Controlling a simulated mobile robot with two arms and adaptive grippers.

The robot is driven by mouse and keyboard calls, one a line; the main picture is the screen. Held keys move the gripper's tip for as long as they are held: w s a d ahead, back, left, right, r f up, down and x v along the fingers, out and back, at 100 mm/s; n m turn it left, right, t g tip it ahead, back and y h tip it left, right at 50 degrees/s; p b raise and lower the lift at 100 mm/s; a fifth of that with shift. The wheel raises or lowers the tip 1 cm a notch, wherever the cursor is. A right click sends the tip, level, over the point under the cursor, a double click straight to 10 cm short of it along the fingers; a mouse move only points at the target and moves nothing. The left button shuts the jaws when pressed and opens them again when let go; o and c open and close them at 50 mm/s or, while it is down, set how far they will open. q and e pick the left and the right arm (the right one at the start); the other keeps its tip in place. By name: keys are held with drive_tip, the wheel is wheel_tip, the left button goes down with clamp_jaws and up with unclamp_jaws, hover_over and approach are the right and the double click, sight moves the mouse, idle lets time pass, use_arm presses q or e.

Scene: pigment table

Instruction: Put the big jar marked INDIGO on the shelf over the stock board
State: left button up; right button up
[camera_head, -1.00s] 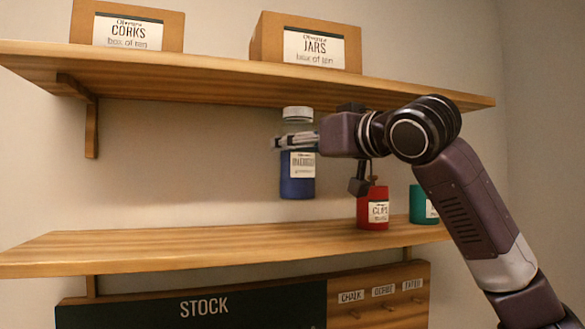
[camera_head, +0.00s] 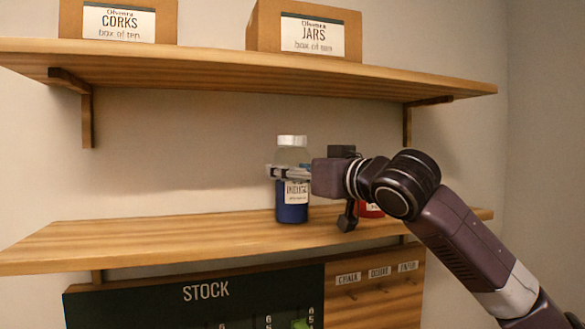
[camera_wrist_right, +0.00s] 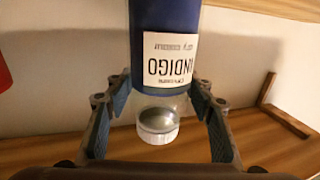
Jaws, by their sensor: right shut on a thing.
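The big INDIGO jar (camera_head: 292,212) is blue with a clear neck, a pale lid and a white label. My right gripper (camera_head: 288,172) is shut around its upper part, and the jar hangs upright. Its bottom is at the level of the lower shelf (camera_head: 150,240), above the STOCK board (camera_head: 200,305); I cannot tell if it touches the wood. In the right wrist view the jar (camera_wrist_right: 180,18) appears upside down between the two fingers of my right gripper (camera_wrist_right: 160,100). My left gripper is not in view.
A red jar (camera_head: 371,210) stands on the lower shelf just right of the held jar, partly behind my arm. The shelf's left part is bare. The upper shelf (camera_head: 250,70) overhead carries a CORKS box (camera_head: 118,22) and a JARS box (camera_head: 305,35).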

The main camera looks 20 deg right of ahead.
drive_tip(key=shift+a, duration=0.1)
drive_tip(key=o, duration=1.6)
drive_tip(key=shift+f, duration=0.1)
drive_tip(key=shift+c, duration=0.2)
drive_tip(key=shift+s, duration=0.25)
drive_tip(key=b+v, duration=0.5)
drive_tip(key=v, duration=0.6)
drive_tip(key=shift+s, duration=0.3)
drive_tip(key=shift+d, duration=0.2)
